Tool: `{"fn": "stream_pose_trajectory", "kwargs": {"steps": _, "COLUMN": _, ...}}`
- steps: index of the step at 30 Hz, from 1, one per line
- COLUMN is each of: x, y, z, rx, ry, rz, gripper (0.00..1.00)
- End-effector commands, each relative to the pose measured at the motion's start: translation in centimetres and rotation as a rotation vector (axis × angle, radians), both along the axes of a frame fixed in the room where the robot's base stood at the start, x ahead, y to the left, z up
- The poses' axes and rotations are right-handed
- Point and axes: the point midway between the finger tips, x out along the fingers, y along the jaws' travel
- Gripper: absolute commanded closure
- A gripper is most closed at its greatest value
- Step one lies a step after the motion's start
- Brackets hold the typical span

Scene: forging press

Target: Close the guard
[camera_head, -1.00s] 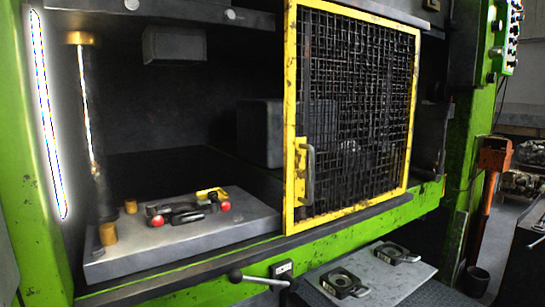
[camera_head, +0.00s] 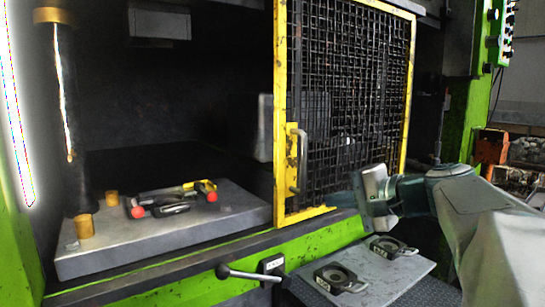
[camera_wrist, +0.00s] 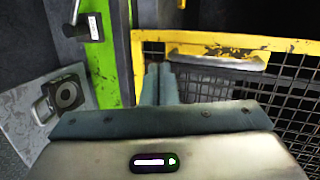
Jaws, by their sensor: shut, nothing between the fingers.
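The guard (camera_head: 281,110) is a yellow-framed black mesh panel. It stands over the right part of the press opening, and the left part is uncovered. Its metal handle (camera_head: 302,160) is upright on a yellow plate at the guard's left edge. In the wrist view the yellow frame (camera_wrist: 290,44) crosses the upper right, with the handle (camera_wrist: 215,59) on it. My gripper (camera_head: 332,199) is in front of the guard's lower part, right of and below the handle, apart from it. In the wrist view my gripper (camera_wrist: 158,68) has its fingers together and empty.
Inside the open left part, a grey die plate (camera_head: 90,255) carries tools with red ends. Below the guard, a side shelf (camera_head: 385,283) holds two small metal blocks. A lever (camera_head: 245,274) sticks out from the green front beam (camera_head: 335,235).

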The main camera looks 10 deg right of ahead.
Motion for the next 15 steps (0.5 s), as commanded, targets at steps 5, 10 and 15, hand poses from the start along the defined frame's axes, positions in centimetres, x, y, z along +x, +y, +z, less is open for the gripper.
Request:
{"fn": "stream_pose_trajectory", "kwargs": {"steps": 5, "x": 0.6, "y": -5.4, "z": 6.0, "rx": 0.134, "ry": -0.19, "rz": -0.091, "gripper": 1.0}}
{"fn": "stream_pose_trajectory", "kwargs": {"steps": 10, "x": 0.4, "y": -7.3, "z": 8.7, "rx": 0.182, "ry": -0.274, "rz": -0.117, "gripper": 1.0}}
{"fn": "stream_pose_trajectory", "kwargs": {"steps": 15, "x": 1.7, "y": -6.9, "z": 9.3, "rx": 0.189, "ry": -0.286, "rz": -0.119, "gripper": 1.0}}
